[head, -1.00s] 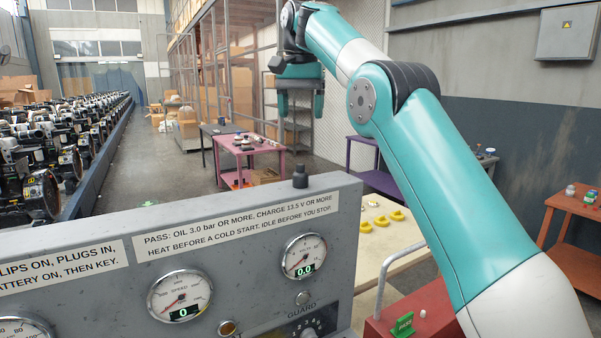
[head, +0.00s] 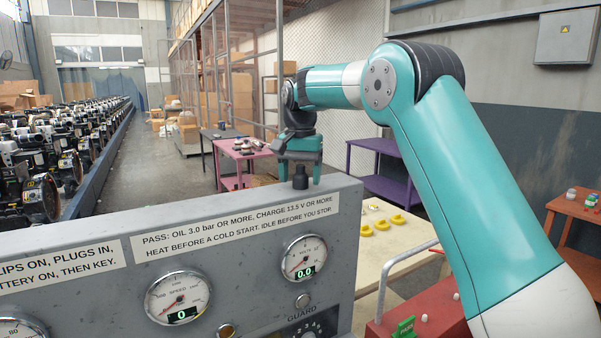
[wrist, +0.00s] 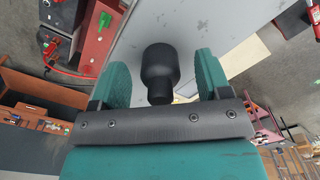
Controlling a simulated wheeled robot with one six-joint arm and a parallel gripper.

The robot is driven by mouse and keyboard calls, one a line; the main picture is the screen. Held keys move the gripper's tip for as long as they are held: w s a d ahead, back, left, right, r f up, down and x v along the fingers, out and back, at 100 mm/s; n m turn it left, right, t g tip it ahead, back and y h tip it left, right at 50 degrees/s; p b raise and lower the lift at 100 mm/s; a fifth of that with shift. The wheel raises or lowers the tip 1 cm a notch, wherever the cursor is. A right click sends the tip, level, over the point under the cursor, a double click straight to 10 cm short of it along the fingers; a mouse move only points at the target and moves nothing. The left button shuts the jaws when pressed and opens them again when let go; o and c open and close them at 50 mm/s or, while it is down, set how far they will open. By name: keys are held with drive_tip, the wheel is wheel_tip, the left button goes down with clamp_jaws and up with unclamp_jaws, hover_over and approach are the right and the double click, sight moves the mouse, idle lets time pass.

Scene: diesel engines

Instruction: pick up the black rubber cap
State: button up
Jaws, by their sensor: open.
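The black rubber cap (head: 300,177) stands upright on the top edge of the grey gauge panel (head: 335,188), near its right end. My gripper (head: 300,176) is open and has come down over the cap, with one finger on each side of it in the head view. In the wrist view the cap (wrist: 160,72) lies between the two teal fingers of my gripper (wrist: 160,78), with a gap showing on both sides. Neither finger appears to touch it.
The panel's front carries gauges (head: 178,298) and printed labels. A pale table with yellow parts (head: 381,225) stands behind it at the right. A red box with a metal handle (head: 385,325) is at the front right. A pink table (head: 240,152) is farther back.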

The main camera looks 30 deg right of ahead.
drive_tip(key=shift+f, duration=0.4)
drive_tip(key=shift+c, duration=0.4)
drive_tip(key=c, duration=0.9)
